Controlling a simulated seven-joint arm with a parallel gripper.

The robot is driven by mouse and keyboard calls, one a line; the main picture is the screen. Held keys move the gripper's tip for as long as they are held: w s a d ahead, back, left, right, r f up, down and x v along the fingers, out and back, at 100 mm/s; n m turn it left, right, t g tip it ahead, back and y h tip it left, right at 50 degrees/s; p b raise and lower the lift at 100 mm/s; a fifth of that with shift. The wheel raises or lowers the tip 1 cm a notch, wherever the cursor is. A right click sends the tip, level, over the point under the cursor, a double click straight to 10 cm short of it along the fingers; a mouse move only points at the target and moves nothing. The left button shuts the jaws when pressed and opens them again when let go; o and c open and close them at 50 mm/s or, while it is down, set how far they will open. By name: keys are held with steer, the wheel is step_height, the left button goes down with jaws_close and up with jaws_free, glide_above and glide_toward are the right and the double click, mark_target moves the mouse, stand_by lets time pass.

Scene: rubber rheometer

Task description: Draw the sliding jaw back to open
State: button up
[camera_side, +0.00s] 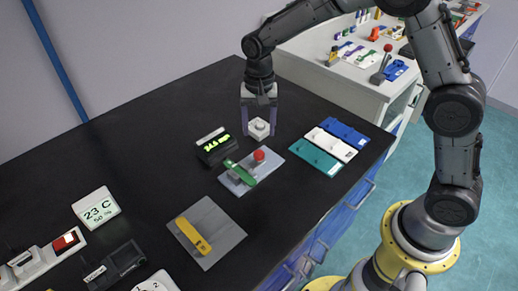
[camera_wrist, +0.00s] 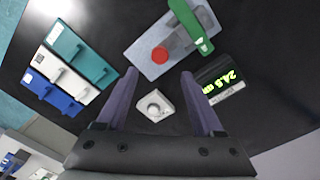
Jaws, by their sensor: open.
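A grey plate (camera_side: 241,183) carries a green bar (camera_side: 240,173) and a red round knob (camera_side: 259,155) on a grey block. In the wrist view the red knob (camera_wrist: 159,55) stands beside the green bar (camera_wrist: 197,32) on the plate (camera_wrist: 143,48). I cannot tell for sure which part is the sliding jaw. My gripper (camera_side: 258,131) is open, fingers pointing down, behind the plate. Its fingers stand either side of a small white block with a round knob (camera_side: 259,129). That block also shows in the wrist view (camera_wrist: 154,106), between the fingers (camera_wrist: 159,74). Nothing is held.
A black display with green digits (camera_side: 214,145) is left of my gripper. Teal (camera_side: 315,158), white (camera_side: 332,144) and blue (camera_side: 345,130) panels lie at right. A grey plate with a yellow handle (camera_side: 193,236) is in front. The black table is clear at the back left.

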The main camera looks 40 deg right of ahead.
mark_target(259, 153)
step_height(259, 153, down, 8)
steer(key=shift+f, duration=0.25)
jaws_close()
stand_by(0.4)
stand_by(1.1)
